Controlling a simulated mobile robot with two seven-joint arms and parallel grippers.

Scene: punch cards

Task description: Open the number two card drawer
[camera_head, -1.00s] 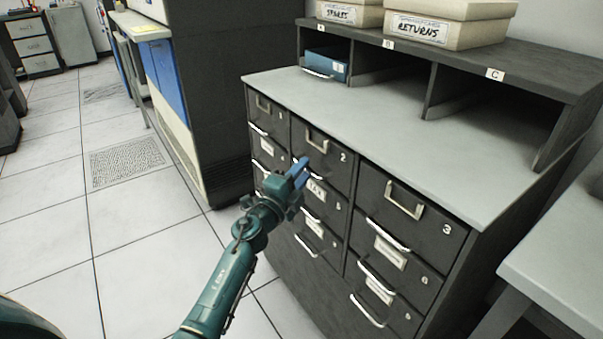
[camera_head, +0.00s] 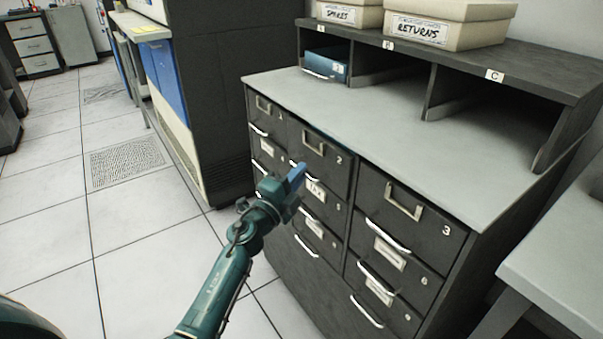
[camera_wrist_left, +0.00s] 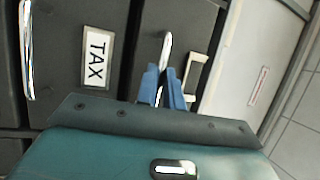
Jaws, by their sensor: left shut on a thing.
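The number two card drawer (camera_head: 327,172) is the dark middle drawer in the top row of the cabinet, with a metal label frame and a "2" on its front. Its front stands slightly proud of its neighbours. My left gripper (camera_head: 299,172) is at the lower edge of this front. In the left wrist view, its blue fingers (camera_wrist_left: 163,76) are shut on the drawer's silver handle (camera_wrist_left: 166,48), with part of the handle showing beyond them. In the head view, the gripper hides much of the handle. My right gripper is in neither view.
The TAX-labelled drawer (camera_head: 314,191) lies just below, and drawer 3 (camera_head: 400,205) is to the right. The grey cabinet top (camera_head: 400,130) is clear, with shelf bays and cream boxes (camera_head: 440,28) behind. Open tiled floor (camera_head: 140,235) lies to the left.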

